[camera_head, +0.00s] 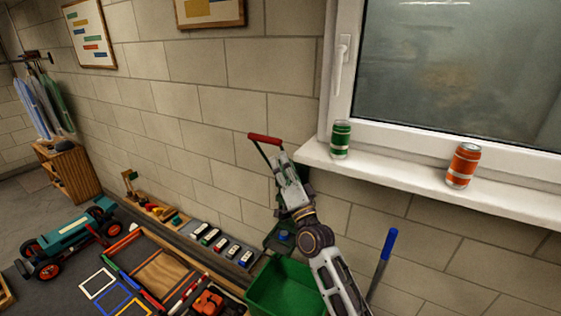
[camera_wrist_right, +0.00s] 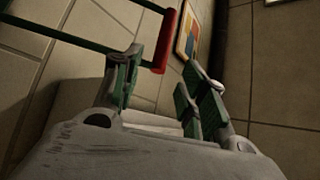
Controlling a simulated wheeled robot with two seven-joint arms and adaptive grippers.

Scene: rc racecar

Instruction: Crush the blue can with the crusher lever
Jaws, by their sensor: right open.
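The crusher lever has a red handle (camera_head: 264,138) on green bars and stands raised against the wall. In the right wrist view, the red handle (camera_wrist_right: 166,41) is ahead of the fingers, at upper centre. My right gripper (camera_head: 281,162) is just below and right of the handle; its green-padded fingers are spread, with nothing between them (camera_wrist_right: 163,78). A small blue patch (camera_head: 284,237), probably the blue can, shows low in the dark green crusher body, beside my right arm. Most of the crusher is hidden behind my arm. My left gripper is not in view.
A green can (camera_head: 340,140) and an orange can (camera_head: 463,165) stand on the white window sill (camera_head: 400,178), right of my arm. A green bin (camera_head: 272,287) is below the crusher. A blue-tipped rod (camera_head: 388,245) stands at right. Toys lie on the left floor.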

